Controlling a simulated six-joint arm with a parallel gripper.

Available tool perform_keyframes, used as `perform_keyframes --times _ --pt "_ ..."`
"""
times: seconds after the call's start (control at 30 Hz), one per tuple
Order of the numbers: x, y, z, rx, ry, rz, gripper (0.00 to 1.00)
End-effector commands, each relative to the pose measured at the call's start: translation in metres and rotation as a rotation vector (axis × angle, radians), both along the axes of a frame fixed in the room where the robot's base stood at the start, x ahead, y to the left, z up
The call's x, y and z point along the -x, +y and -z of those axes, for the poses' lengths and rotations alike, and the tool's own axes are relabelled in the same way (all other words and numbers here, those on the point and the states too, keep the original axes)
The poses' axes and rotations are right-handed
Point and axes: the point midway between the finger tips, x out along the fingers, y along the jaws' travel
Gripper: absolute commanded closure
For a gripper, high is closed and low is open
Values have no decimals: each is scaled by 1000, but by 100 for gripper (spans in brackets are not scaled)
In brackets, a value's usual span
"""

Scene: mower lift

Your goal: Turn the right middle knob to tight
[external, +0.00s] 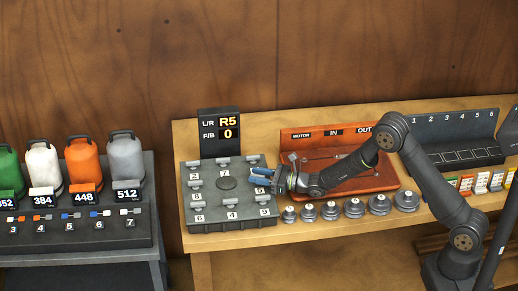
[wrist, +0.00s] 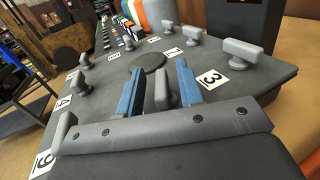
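The grey knob panel (external: 188,225) carries several grey bar-shaped knobs with number labels around a round dark disc (external: 227,183). My gripper (external: 260,176) is at the panel's right middle edge in the external view and hides the knob there. In the wrist view, my two blue fingers (wrist: 160,88) are apart, with a grey knob (wrist: 163,88) between them, beside the label 3 (wrist: 212,79). A gap shows between the left finger and this knob; contact on the right side cannot be told. The display (external: 219,128) behind the panel reads L/R R5 and F/B 0.
Several round grey weights (external: 330,210) line the table front, right of the panel. A red-brown board (external: 340,180) marked MOTOR, IN and OUT stands behind my arm. Coloured jugs (external: 85,160) stand on a separate rack at the left. Other knobs (wrist: 250,50) lie close to my fingers.

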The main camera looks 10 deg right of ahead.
Motion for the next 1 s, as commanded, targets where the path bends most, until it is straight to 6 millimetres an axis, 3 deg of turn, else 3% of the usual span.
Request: perform_keyframes --times 0.17,0.37,0.8,1.0 --pt "1 -2 0 1 0 0 66" --pt "9 -24 0 1 2 2 66" --pt "47 -115 0 1 3 3 66" --pt "60 -147 0 2 1 2 66"
